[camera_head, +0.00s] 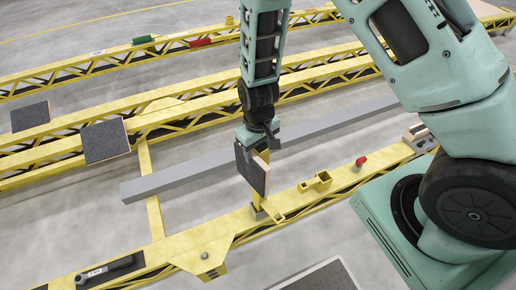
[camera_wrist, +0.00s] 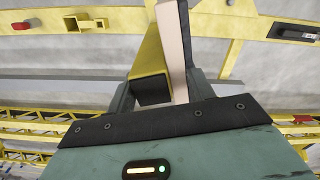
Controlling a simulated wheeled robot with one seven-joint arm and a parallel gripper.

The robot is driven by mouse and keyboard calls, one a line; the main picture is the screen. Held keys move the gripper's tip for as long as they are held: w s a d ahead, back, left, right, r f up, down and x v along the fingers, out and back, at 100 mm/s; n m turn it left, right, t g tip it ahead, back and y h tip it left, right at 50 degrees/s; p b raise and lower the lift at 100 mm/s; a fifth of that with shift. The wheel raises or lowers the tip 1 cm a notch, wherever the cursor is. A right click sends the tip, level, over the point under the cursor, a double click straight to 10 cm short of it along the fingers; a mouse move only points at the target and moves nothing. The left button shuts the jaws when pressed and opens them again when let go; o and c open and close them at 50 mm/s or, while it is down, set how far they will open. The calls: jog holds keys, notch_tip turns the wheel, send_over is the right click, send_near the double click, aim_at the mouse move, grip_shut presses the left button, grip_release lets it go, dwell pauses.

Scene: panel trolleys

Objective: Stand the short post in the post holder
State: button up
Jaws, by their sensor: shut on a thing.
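The short post (camera_wrist: 150,65) is a yellow square bar. In the wrist view it runs away from me between my gripper's two dark fingers (camera_wrist: 162,92), with its near end dark. A dark panel with a pale wooden edge (camera_wrist: 174,50) lies close along the post. I cannot tell whether the two are joined. In the head view my gripper (camera_head: 258,140) is shut at the top of the post. The panel (camera_head: 254,170) covers much of the post, which looks upright above the near yellow beam. A yellow open square socket (camera_head: 322,178), apparently the post holder, sits on that beam to the right.
A long grey bar (camera_head: 165,183) lies behind the near beam. A red knob (camera_head: 361,160) stands right of the socket. A dark handle (camera_head: 108,270) lies at the beam's left end. Two dark panels (camera_head: 105,141) (camera_head: 30,116) rest on the trolleys behind.

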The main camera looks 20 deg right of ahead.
jog(key=shift+f+b, duration=1.35)
jog(key=shift+f, duration=0.65)
jog(key=o, duration=1.7)
jog(key=shift+r, duration=0.1)
jog(key=shift+r+p, duration=3.85)
jog(key=shift+r, duration=0.6)
